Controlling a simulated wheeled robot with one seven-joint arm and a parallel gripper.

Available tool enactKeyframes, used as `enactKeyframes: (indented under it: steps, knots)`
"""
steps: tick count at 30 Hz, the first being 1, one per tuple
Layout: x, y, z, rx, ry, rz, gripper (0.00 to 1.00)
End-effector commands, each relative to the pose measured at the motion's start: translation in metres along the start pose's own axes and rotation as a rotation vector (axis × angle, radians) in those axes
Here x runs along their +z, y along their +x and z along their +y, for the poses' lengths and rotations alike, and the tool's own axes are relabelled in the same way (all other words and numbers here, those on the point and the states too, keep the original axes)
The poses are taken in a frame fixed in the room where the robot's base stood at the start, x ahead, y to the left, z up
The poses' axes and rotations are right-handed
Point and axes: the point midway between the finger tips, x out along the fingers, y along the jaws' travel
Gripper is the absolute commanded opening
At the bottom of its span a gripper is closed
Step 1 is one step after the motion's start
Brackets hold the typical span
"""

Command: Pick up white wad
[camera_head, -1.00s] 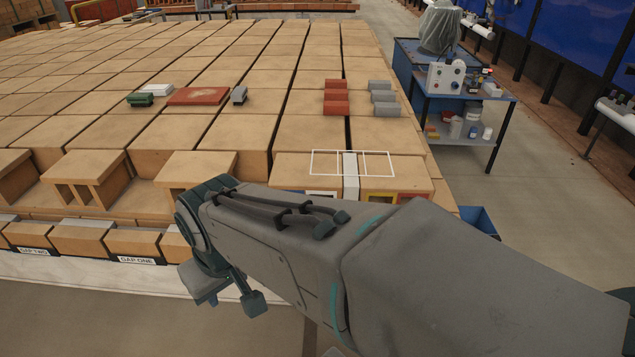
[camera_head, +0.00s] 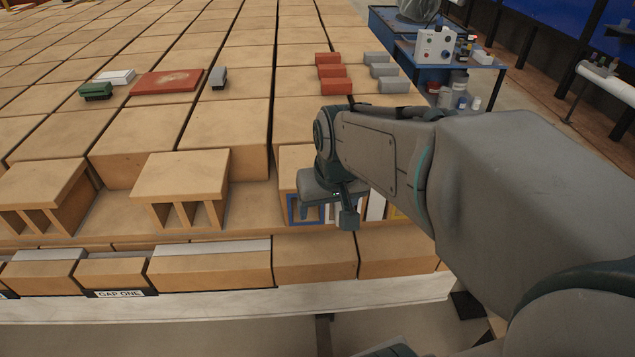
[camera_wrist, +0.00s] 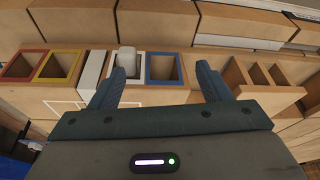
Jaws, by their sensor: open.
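A white wad (camera_wrist: 127,60) shows in the wrist view as a short pale plug in the white-framed opening of a hollow brick. My gripper (camera_wrist: 163,86) is open and empty. Its left finger is close to the white-framed opening, and the space between its fingers faces mainly the blue-framed opening (camera_wrist: 163,68). The wad lies left of that space. In the head view my gripper (camera_head: 329,212) is in front of the brick's face, near the blue frame (camera_head: 293,209). It partly hides the openings there, and I cannot make out the wad in that view.
Yellow (camera_wrist: 60,66) and red (camera_wrist: 20,65) framed openings lie beyond a white strip (camera_wrist: 92,75) in the wrist view. A plain hollow brick (camera_head: 180,182) stands to the left. Red (camera_head: 333,72) and grey (camera_head: 385,72) blocks lie on the bricks behind.

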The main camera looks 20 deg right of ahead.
Motion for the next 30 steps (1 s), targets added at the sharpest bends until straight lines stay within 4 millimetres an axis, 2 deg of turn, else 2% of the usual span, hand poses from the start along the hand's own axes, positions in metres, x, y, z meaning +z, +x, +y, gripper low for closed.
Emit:
enactKeyframes:
  steps: [1, 3, 6, 10, 16, 24, 30]
  knots:
    - [-0.007, 0.031, 0.014, 0.012, 0.035, 0.008, 0.71]
    - [-0.021, 0.05, 0.031, 0.026, 0.072, 0.027, 0.71]
    - [-0.037, 0.073, 0.052, 0.045, 0.111, 0.048, 0.71]
    - [-0.051, 0.091, 0.071, 0.063, 0.142, 0.069, 0.71]
    - [-0.059, 0.108, 0.081, 0.071, 0.155, 0.077, 0.71]
    - [-0.062, 0.16, 0.084, 0.071, 0.152, 0.075, 0.71]
    - [-0.065, 0.179, 0.085, 0.07, 0.153, 0.078, 0.71]
